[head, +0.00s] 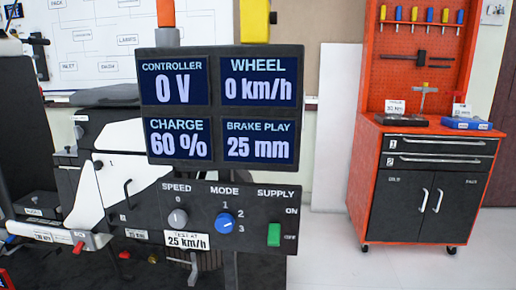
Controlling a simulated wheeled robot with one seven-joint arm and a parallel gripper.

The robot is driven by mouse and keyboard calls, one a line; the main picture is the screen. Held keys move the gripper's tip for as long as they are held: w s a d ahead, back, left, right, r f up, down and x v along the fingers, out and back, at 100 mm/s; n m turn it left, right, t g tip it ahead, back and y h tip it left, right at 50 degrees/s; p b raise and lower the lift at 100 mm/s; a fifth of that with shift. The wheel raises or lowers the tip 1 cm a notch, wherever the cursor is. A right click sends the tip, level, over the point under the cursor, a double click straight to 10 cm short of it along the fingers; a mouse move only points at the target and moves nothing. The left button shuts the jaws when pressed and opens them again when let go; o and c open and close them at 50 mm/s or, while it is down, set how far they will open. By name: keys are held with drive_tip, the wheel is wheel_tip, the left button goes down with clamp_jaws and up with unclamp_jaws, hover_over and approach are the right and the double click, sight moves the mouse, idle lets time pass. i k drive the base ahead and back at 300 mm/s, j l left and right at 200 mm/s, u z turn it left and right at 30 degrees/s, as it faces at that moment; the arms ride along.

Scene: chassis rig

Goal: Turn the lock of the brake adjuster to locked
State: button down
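The display panel (220,103) stands in the middle of the head view and reads controller 0 V, wheel 0 km/h, charge 60 % and brake play 25 mm. I cannot clearly pick out the brake adjuster or its lock. Small fittings show at the lower left, among them a red knob (78,247) beside a labelled light bar (45,235); they are too small to identify. The display and control panel hide part of the rig (120,165) behind them. My gripper is not in view.
Below the display is a control panel (215,215) with a grey speed knob (178,218), a blue mode knob (224,222) and a green supply switch (274,235). An orange and black tool cabinet (425,185) stands at the right. Pale floor (325,250) between them is clear.

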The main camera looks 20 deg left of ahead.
sight(126, 255)
drive_tip(key=k+j, duration=0.25)
drive_tip(key=j, duration=0.15)
drive_tip(key=k+j, duration=0.25)
drive_tip(key=j, duration=0.2)
drive_tip(key=k+j+u, duration=0.15)
drive_tip(key=u, duration=0.35)
drive_tip(key=j+u, duration=0.45)
drive_tip(key=k+j+u, duration=0.1)
drive_tip(key=u, duration=0.4)
drive_tip(key=i+l, duration=0.35)
drive_tip(key=i+z, duration=0.35)
drive_tip(key=i, duration=0.15)
drive_tip(key=i+j+z, duration=0.1)
drive_tip(key=i+z, duration=0.3)
drive_tip(key=i, duration=0.1)
